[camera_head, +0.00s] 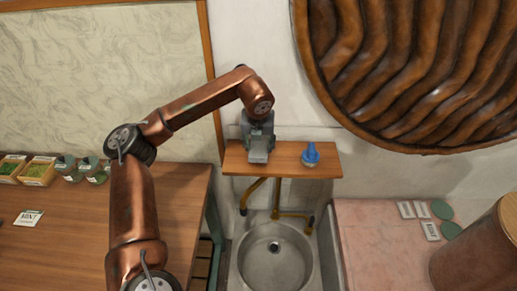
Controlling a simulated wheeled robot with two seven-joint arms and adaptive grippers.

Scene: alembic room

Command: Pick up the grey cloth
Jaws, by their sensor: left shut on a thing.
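The grey cloth (257,156) is at the small wooden shelf above the sink, left of its middle. My left arm comes in from the left and bends down to the shelf. My left gripper (258,140) points down there and is shut on the grey cloth. The gripper and wrist hide part of the cloth, and I cannot tell whether it still touches the shelf. My right gripper is not in view.
A blue-topped object (310,155) stands on the wooden shelf (283,165) to the right of the gripper. Below are brass pipes and a grey sink (275,262). A wooden table (60,250) with small boxes is at left, a pink counter (375,250) at right.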

